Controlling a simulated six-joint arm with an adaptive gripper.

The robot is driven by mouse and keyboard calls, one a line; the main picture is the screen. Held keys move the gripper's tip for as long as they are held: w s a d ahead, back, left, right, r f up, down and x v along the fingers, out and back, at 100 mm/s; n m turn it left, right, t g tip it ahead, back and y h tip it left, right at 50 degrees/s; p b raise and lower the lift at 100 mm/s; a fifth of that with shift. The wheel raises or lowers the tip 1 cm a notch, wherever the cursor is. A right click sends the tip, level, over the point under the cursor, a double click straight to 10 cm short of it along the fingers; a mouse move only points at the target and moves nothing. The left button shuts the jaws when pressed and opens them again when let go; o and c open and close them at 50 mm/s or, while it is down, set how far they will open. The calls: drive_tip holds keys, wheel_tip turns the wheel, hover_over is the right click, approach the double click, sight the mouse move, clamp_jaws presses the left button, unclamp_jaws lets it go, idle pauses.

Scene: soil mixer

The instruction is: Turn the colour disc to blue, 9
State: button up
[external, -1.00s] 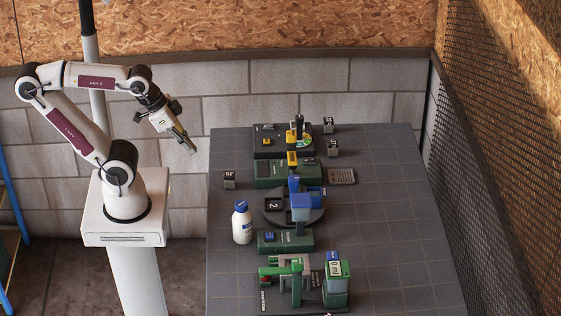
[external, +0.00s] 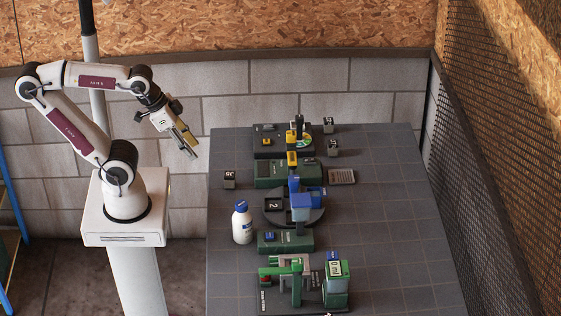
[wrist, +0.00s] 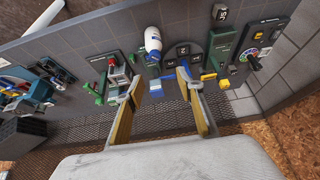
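The colour disc (external: 304,139) is on a dark station at the far end of the table, with green and yellow showing and a black lever (external: 299,126) standing in front of it. Part of the disc is hidden by the lever. In the wrist view the colour disc (wrist: 263,53) is small at the upper right, and its setting cannot be read. My gripper (external: 190,149) is raised beyond the table's left edge, well apart from the disc. In the wrist view my gripper (wrist: 162,80) shows two spread fingers with nothing between them.
A green station (external: 275,177), a dark round turntable (external: 275,217) with a blue part, and a green-framed station (external: 290,267) line the table. A white bottle (external: 242,228) stands at left. Small dark cubes (external: 229,179) lie around. The table's right side is clear.

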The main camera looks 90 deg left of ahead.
drive_tip(key=w+a+r+m+t+y, duration=0.15)
drive_tip(key=w+a+m, duration=0.45)
drive_tip(key=w+a, duration=0.6)
drive_tip(key=w+a+r+m+t+y, duration=0.1)
drive_tip(key=w+a+m+t+y, duration=0.2)
drive_tip(key=w+a+m, duration=0.85)
drive_tip(key=m+t+h, duration=0.3)
drive_tip(key=m+t, duration=0.3)
drive_tip(key=m, duration=0.8)
hover_over(295, 121)
drive_tip(key=s+d, duration=0.1)
drive_tip(key=d, duration=0.1)
wheel_tip(295, 121, down, 19)
drive_tip(key=s+f+m, duration=0.1)
drive_tip(key=s+f, duration=0.1)
drive_tip(key=s+a+f+m+t+h, duration=0.1)
drive_tip(key=s+f+m, duration=0.1)
drive_tip(key=s+f+m+t, duration=0.1)
drive_tip(key=f, duration=0.1)
drive_tip(key=shift+s+a+f+m+h, duration=0.25)
drive_tip(key=shift+s+a, duration=0.1)
drive_tip(key=shift+s, duration=0.05)
